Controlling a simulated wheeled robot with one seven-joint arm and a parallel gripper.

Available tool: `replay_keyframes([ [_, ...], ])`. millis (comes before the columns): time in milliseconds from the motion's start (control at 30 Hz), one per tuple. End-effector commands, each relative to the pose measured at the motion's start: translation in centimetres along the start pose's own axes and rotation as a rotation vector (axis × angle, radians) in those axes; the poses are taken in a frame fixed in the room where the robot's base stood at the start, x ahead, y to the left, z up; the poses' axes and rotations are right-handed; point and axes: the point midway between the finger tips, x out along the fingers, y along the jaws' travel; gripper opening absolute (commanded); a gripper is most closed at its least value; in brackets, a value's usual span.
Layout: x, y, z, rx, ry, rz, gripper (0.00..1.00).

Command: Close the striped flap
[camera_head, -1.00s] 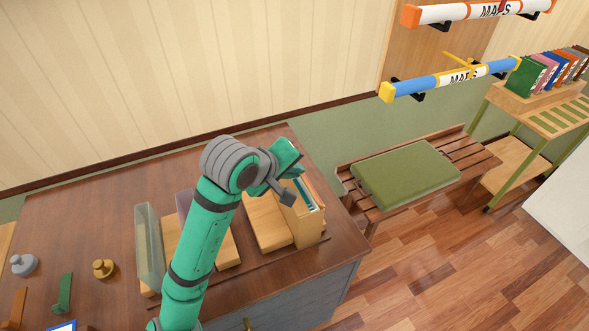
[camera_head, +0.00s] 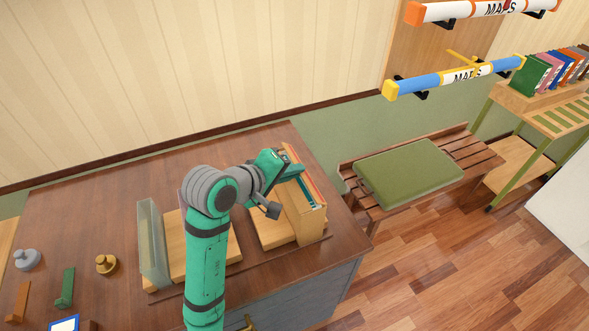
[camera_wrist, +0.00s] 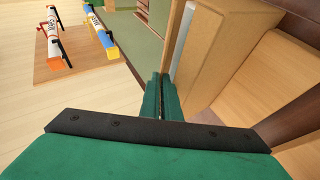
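My gripper (camera_head: 281,153) is at the left edge of the right-hand wooden holder (camera_head: 312,227) on the desk. In the wrist view its two green fingers (camera_wrist: 164,97) are close together with only a thin dark line between them; I see nothing clearly held. The holder's wooden upright (camera_wrist: 222,50) is just right of the fingers; whether they touch is unclear. Thin coloured edges, orange and teal, show in the holder behind my gripper. I cannot make out a striped flap for certain; my arm hides part of this area.
A clear upright panel (camera_head: 152,243) stands at the left wooden holder on the desk (camera_head: 90,210). A gold knob (camera_head: 106,264), a grey knob (camera_head: 27,259) and small stands are further left.

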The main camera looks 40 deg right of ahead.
Motion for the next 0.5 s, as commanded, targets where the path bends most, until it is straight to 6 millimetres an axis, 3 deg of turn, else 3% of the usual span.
replay_keyframes([
  [200, -0.01, 0.00, 0.00, 0.001, 0.000, -0.001, 0.00],
  [267, -0.01, 0.00, 0.01, 0.001, 0.000, -0.001, 0.11],
  [500, -0.01, 0.00, 0.00, 0.001, 0.000, -0.001, 0.11],
])
